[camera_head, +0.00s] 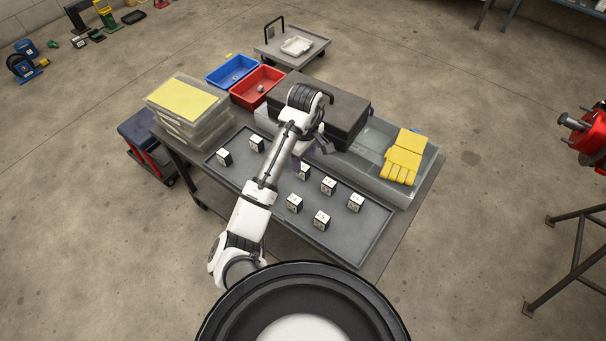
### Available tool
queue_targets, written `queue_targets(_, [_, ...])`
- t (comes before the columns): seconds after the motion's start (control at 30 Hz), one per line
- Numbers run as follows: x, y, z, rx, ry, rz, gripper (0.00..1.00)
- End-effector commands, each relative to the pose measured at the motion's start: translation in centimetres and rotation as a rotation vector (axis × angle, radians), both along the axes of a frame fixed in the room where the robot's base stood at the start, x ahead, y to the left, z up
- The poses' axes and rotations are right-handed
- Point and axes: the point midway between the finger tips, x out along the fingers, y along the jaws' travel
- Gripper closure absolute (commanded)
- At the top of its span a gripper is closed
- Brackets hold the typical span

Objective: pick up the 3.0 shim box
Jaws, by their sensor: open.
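Several small black boxes with white, printed faces stand apart on a grey tray (250,178) on the cart. The print is too small to read, so I cannot tell which is the 3.0 shim box. Two boxes are at the left: one box (224,157) and another box (256,143). The others are in the middle and right, among them a box (328,185), a front box (321,219) and a right box (355,202). My gripper (311,153) is open above the back middle of the tray, close over a partly hidden box (304,173).
Behind the tray are a dark case (345,105), a clear bin with yellow gloves (403,157), a red bin (257,87) and a blue bin (231,69). Stacked clear containers (190,108) stand at the left. The tray's front right has bare room.

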Motion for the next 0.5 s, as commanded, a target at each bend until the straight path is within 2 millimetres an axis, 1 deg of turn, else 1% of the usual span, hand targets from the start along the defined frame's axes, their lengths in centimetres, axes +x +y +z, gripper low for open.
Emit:
queue_targets(0.17, [0.0,0.0,-1.0,-0.001,0.001,-0.001,0.49])
queue_targets(0.37, [0.3,0.3,-3.8,-0.002,0.002,-0.001,0.49])
queue_targets(0.5, [0.3,0.5,-5.1,0.0,0.0,0.001,0.49])
